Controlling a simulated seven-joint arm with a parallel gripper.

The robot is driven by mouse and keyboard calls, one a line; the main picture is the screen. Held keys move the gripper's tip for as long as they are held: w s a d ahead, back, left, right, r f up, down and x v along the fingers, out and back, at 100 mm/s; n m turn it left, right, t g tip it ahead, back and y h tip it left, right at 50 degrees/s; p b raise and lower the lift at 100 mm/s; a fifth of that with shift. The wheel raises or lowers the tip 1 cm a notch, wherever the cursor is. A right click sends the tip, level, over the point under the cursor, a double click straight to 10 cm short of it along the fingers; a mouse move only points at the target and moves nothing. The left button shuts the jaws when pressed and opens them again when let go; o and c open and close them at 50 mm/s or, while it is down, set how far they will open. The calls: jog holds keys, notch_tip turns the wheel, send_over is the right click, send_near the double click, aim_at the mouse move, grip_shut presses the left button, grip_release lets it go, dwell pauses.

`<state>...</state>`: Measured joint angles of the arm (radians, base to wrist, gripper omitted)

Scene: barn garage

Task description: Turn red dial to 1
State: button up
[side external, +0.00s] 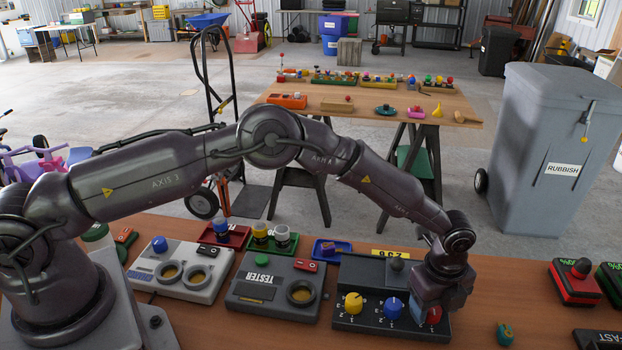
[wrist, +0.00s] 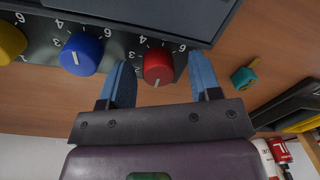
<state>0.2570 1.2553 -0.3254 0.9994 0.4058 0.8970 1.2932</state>
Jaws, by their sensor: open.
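The red dial (wrist: 158,66) is a round knob with a white pointer line, on the right end of a dark control box (side external: 375,326). In the wrist view its pointer aims down the picture, slightly left; I cannot tell the number it marks. The dial also shows in the side view (side external: 434,315), partly behind my gripper. My gripper (wrist: 159,62) is open, with one blue finger on each side of the red dial. Gaps show between the fingers and the dial.
A blue dial (wrist: 81,52) and a yellow dial (side external: 353,303) sit left of the red one on the same box. A small teal object (side external: 505,333) lies to the right on the table. A tester box (side external: 272,288) stands to the left.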

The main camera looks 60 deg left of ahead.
jog(key=m, duration=0.3)
notch_tip(320, 180, up, 13)
jog(key=s+a+r+n, duration=0.6)
jog(key=s+n, duration=0.2)
jog(key=n, duration=0.1)
jog(key=s+a+r+n, duration=0.6)
jog(key=s+a+n, duration=0.1)
jog(key=s+n, duration=0.2)
jog(key=shift+s+a+t+y, duration=0.15)
jog(key=shift+a+t+y, duration=0.15)
jog(key=s+a+r+n+t, duration=0.2)
jog(key=s+a+r+n, duration=0.1)
jog(key=s, duration=0.4)
jog(key=s+a+r+n+t, duration=0.2)
jog(key=s+a+r+n, duration=0.1)
jog(key=s, duration=0.4)
jog(key=shift+a+r+n, duration=0.4)
jog(key=shift+a+r, duration=0.05)
jog(key=shift+a, duration=0.8)
